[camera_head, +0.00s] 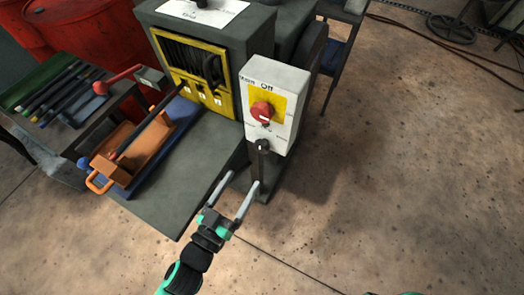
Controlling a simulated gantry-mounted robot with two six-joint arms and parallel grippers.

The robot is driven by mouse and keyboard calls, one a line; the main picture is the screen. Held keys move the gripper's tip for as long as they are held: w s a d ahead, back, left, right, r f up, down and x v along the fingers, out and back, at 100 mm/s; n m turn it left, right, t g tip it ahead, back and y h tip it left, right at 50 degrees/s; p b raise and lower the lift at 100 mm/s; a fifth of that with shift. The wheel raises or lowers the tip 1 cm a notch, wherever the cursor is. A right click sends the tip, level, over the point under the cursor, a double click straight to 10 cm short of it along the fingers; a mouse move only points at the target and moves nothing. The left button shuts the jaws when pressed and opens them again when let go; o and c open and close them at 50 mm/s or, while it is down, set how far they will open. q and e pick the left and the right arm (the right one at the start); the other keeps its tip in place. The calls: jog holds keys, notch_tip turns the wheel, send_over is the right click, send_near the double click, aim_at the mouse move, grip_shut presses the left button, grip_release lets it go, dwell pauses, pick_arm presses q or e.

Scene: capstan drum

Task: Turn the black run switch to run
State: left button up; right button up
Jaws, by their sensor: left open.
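The black run switch (263,147) sits low on the front of a white control box (288,75). Above it, a red knob (262,111) sits on a yellow plate, with the word "Off" printed over the plate. My left gripper (234,182) is open, its two fingers pointing up toward the box. Its right fingertip is just below the black switch in the picture; I cannot tell whether they touch. Nothing shows between the fingers. My right gripper is not in view; only a sliver of green shows at the bottom edge.
A grey machine with a yellow-framed panel (222,99) stands left of the box. An orange part with a handle (130,157) lies on the machine's bench (185,190). A side table with tools and red drums (88,25) are at far left.

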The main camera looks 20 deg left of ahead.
aim_at(260, 150)
pick_arm(q)
jog(key=w, duration=1)
jog(key=shift+w+d, duration=0.3)
grip_shut()
jog(key=shift+r, duration=0.1)
